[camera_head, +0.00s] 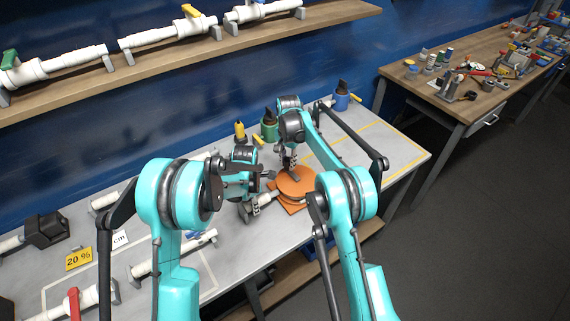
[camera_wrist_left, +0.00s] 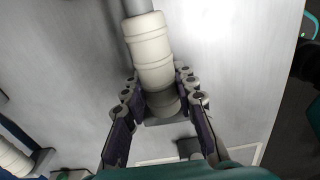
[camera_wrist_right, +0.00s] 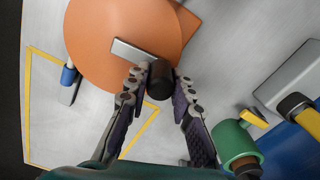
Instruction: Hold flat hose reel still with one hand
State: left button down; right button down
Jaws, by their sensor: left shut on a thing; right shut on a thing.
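The flat hose reel, an orange disc (camera_head: 297,182), lies on the grey table between my arms. It also fills the upper part of the right wrist view (camera_wrist_right: 105,40). A grey crank bar with a dark knob (camera_wrist_right: 162,75) lies over its face. My right gripper (camera_head: 289,165) is shut on this knob from above. The left wrist view does not show the disc. My arms partly hide the reel in the head view.
A green container (camera_head: 269,130) and a blue one (camera_head: 341,101) stand along the table's back edge. White pipe pieces and a yellow "20 %" sign (camera_head: 79,258) are at the left. A shelf with valve pipes (camera_head: 168,35) hangs above.

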aim_at(296, 168)
jog(key=m, duration=0.1)
jog(key=w+d+m, duration=0.1)
jog(key=m, duration=0.1)
jog(key=shift+d, duration=0.3)
jog(key=shift+d+m, duration=0.35)
jog(key=shift+m, duration=0.5)
jog(key=shift+d+m, duration=0.35)
jog(key=shift+m, duration=0.5)
jog(key=c, duration=1.3)
grip_release()
notch_tip(296, 168, up, 12)
